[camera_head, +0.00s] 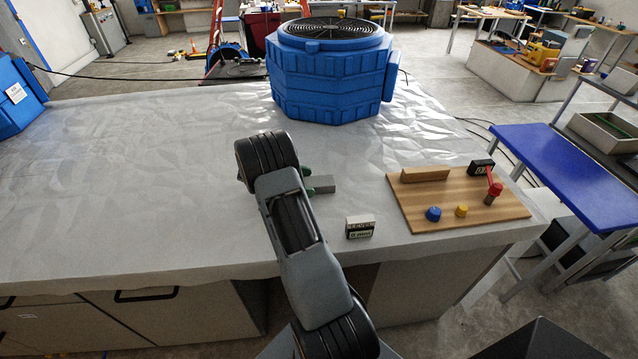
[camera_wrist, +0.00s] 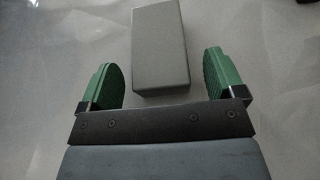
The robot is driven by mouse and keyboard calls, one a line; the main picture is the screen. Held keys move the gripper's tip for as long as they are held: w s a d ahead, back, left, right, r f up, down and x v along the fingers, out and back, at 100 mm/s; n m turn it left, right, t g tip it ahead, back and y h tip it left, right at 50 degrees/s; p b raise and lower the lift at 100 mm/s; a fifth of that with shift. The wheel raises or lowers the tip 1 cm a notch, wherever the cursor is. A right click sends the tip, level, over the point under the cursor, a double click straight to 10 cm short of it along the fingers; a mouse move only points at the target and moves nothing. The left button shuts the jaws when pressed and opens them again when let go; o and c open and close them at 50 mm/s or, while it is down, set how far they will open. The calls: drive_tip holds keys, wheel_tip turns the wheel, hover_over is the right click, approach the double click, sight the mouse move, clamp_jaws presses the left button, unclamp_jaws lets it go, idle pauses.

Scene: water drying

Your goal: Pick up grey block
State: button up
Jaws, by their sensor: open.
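The grey block (camera_head: 320,184) lies on the sheet-covered table, just right of the end of my arm in the head view. In the wrist view the grey block (camera_wrist: 159,45) shows its top and near end, slightly left of centre. My gripper (camera_wrist: 164,72) is open, with one green finger to the left of the block's near end and one to the right. Gaps show between the block and both fingers in the wrist view. In the head view my gripper (camera_head: 306,180) is mostly hidden behind my arm, with bits of green showing beside the block.
A wooden board (camera_head: 482,212) with coloured knobs and a red lever lies further right. A big blue fan unit (camera_head: 328,85) stands at the back.

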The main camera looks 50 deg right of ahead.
drive_tip(key=x, duration=0.2)
drive_tip(key=shift+s+d, duration=0.15)
drive_tip(key=shift+d, duration=0.05)
drive_tip(key=c, duration=1.1)
drive_tip(key=shift+o, duration=0.2)
